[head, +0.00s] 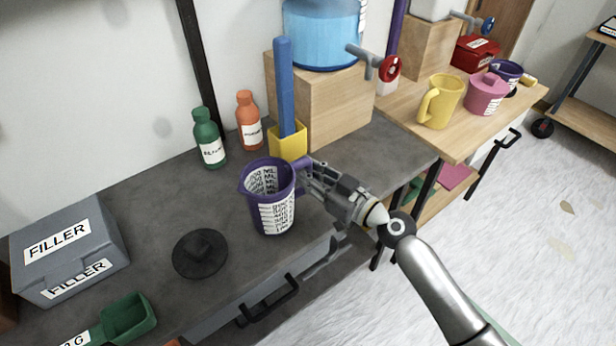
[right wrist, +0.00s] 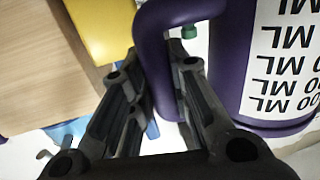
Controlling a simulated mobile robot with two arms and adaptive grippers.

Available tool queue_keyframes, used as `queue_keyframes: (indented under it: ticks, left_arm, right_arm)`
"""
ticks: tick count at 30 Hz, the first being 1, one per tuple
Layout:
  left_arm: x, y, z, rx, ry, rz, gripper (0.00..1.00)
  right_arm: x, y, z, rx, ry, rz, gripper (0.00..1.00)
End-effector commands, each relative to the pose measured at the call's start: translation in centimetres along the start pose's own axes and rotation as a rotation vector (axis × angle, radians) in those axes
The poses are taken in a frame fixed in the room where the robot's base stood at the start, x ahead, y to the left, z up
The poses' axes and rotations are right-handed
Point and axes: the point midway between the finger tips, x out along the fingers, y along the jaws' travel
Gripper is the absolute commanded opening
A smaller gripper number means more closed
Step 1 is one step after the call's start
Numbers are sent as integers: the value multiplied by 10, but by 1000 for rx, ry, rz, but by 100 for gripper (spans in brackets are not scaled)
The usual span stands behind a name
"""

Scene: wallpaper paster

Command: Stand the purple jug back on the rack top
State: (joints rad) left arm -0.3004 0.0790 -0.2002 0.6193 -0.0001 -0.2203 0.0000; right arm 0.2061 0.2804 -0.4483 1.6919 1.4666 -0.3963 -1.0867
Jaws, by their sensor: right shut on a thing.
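The purple jug (head: 270,205) has a white measuring label and is upright at the front edge of the dark bench. I cannot tell whether its base touches the bench. My right gripper (head: 308,178) is at the jug's right side, shut on its handle. In the right wrist view the purple handle (right wrist: 150,45) passes between the two fingers of the gripper (right wrist: 158,75), and the labelled jug body (right wrist: 232,70) is on the right. A wooden rack top (head: 455,130) at the right bears a yellow jug (head: 441,103) and a pink lidded jug (head: 486,95). My left gripper is not in view.
On the dark bench (head: 150,215) are a grey filler box (head: 70,250), a black lid (head: 200,254), a green scoop (head: 127,318), green and orange bottles and a yellow holder (head: 289,143). Another purple container (head: 507,72) stands at the far right. The rack top's front left is clear.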

Motion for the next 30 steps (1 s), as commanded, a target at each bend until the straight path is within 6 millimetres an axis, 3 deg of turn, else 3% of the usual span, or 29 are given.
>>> queue_keyframes:
  ticks: [16, 17, 21, 30]
  left_arm:
    - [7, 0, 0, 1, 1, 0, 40]
    - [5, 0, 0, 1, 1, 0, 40]
    - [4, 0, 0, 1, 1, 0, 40]
    - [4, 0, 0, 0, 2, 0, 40]
  right_arm:
    - [0, 0, 13, 0, 4, 0, 0]
    - [0, 0, 12, -1, 2, 0, 22]
    - [0, 0, 12, -1, 1, 0, 39]
    - [0, 0, 12, 0, 1, 0, 39]
